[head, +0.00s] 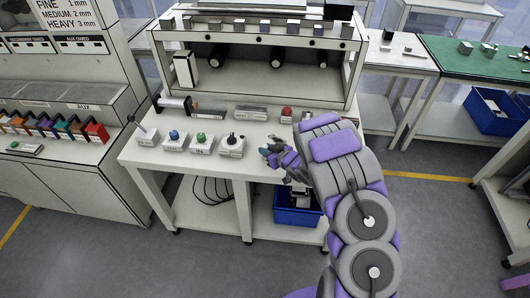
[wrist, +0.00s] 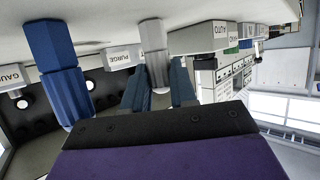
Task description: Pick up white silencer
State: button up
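In the wrist view, which looks upside down, a white stepped cylinder (wrist: 153,55), likely the white silencer, stands on the table. My gripper (wrist: 159,70) has its two dark blue fingers apart, one on each side of the cylinder's free end in the picture. I cannot tell whether they touch it. In the head view my gripper (head: 272,152) is low at the front right of the white workbench (head: 222,163). The silencer cannot be made out there; my gripper and arm likely hide it.
A blue stepped part (wrist: 58,75) stands at the left in the wrist view. A box marked PURGE (wrist: 122,56) and one marked AUTO (wrist: 203,38) are close by. Knob boxes, such as the green-knobbed one (head: 201,145), line the bench's front left. A shelf unit (head: 262,75) stands behind.

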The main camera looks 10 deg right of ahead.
grip_shut()
jog(key=shift+r, duration=0.1)
